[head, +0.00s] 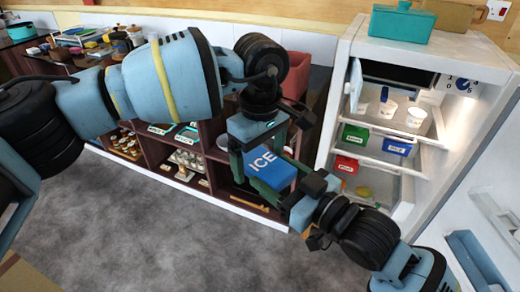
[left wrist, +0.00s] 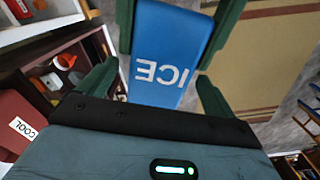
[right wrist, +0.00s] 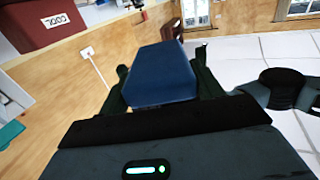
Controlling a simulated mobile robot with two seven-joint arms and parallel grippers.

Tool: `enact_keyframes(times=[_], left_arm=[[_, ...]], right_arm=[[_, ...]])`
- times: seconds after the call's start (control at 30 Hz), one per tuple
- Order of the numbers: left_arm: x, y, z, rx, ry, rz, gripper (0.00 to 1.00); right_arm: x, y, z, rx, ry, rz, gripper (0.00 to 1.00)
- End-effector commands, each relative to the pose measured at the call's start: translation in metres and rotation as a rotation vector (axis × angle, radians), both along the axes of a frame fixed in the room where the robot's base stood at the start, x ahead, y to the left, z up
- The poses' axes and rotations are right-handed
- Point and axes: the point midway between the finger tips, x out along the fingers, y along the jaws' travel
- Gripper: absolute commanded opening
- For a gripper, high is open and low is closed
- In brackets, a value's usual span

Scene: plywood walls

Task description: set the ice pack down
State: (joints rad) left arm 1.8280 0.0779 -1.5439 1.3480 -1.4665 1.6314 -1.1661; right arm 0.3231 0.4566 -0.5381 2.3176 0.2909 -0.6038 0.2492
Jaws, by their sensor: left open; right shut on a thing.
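The blue ice pack (head: 265,168), marked "ICE" in white, is up in the air between my two grippers in the head view. My right gripper (head: 285,190) is shut on it from the lower right. The right wrist view shows the pack (right wrist: 161,75) between the dark green fingers. My left gripper (head: 252,150) is open, close at the pack's upper left side. In the left wrist view the pack (left wrist: 168,60) lies just ahead of the open left fingers (left wrist: 155,85); I cannot tell whether they touch it.
An open white fridge (head: 345,50) stands at the right, with white cups (head: 416,115) and small coloured boxes inside. A teal container (head: 402,23) sits on top. A low shelf unit (head: 190,160) stands behind the arms. A red box marked "COOL" (left wrist: 15,120) shows in both wrist views. Grey floor is clear.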

Motion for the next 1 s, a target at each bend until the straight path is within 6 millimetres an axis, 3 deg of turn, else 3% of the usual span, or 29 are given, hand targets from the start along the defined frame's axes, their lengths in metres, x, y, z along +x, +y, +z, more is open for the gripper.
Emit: enact_keyframes(times=[0.17,0.57,0.6,0.7,0.77,1.0], left_arm=[[0.0000,0.0001,0.0003,0.000,0.000,0.000,0.88],[-0.0001,0.0002,0.0005,0.001,0.001,0.000,0.36],[0.0000,0.0001,0.0009,0.000,0.000,0.000,0.36],[0.0002,0.0001,0.0010,0.000,0.000,0.000,0.36],[0.0002,0.0001,0.0010,0.000,0.000,0.000,0.36],[0.0001,0.0001,0.0010,0.000,0.000,0.000,0.36]], right_arm=[[-0.0001,0.0000,0.0012,0.001,-0.003,0.000,0.36],[-0.0001,-0.0001,0.0011,0.001,-0.003,0.000,0.36],[0.0000,-0.0001,0.0011,0.001,-0.003,0.000,0.69],[0.0000,-0.0001,0.0009,0.001,-0.002,0.000,0.82],[0.0000,0.0000,0.0008,0.001,-0.002,0.000,0.90],[-0.0001,-0.0001,0.0004,0.001,-0.001,0.000,0.91]])
